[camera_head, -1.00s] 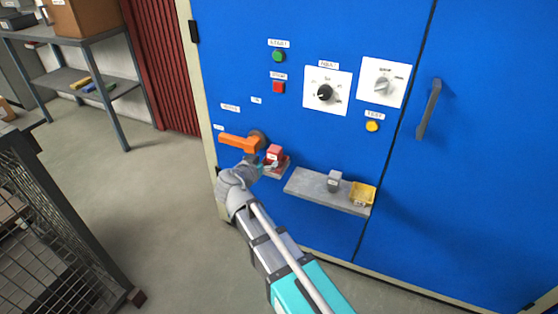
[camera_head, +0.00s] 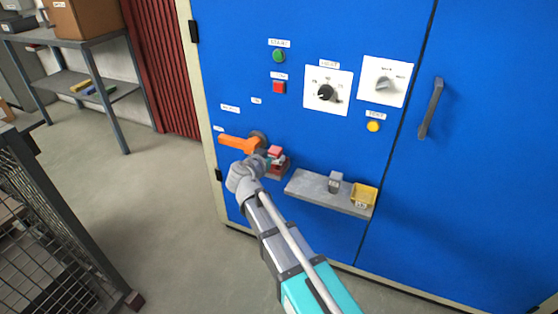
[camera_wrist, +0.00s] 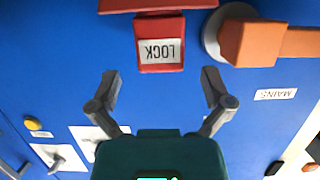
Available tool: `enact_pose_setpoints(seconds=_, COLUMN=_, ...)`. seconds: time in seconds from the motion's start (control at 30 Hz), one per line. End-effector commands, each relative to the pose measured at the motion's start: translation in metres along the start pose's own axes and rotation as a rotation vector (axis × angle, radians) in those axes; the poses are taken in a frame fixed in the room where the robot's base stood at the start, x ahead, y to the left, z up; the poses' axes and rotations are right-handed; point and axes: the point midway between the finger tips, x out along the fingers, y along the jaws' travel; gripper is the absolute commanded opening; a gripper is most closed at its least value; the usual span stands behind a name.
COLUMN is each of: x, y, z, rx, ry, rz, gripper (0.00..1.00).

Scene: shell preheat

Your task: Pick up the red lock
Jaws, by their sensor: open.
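The red lock (camera_wrist: 160,48) shows in the wrist view at the top middle, with a white label reading LOCK upside down. It sits against a red ledge (camera_wrist: 158,5) on the blue cabinet. In the head view the red lock (camera_head: 275,151) is right of the orange handle, partly hidden by my gripper. My gripper (camera_wrist: 160,82) is open and empty, its two fingers spread either side of the lock's line, with the lock just beyond the fingertips. In the head view my gripper (camera_head: 268,160) is right in front of the lock and its ledge.
An orange handle (camera_head: 238,143) labelled MAINS in the wrist view is close beside the lock. A grey shelf (camera_head: 310,188) to the right bears a grey lock (camera_head: 335,181) and a yellow bin (camera_head: 363,194). A wire cage (camera_head: 50,235) stands at the left. Open floor lies between.

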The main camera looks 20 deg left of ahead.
Motion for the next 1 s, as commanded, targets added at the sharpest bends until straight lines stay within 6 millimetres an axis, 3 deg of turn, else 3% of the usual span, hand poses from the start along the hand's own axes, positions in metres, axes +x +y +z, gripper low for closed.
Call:
enact_pose_setpoints(seconds=0.3, x=0.033, y=-0.001, z=0.001, rx=0.001, ry=0.0, rz=0.0, gripper=1.0)
enact_pose_setpoints(seconds=0.9, x=0.034, y=-0.001, z=0.0, rx=0.0, ry=0.0, rz=-0.001, gripper=1.0)
enact_pose_setpoints(seconds=1.0, x=0.034, y=-0.001, z=0.0, rx=0.0, ry=0.0, rz=-0.001, gripper=0.83)
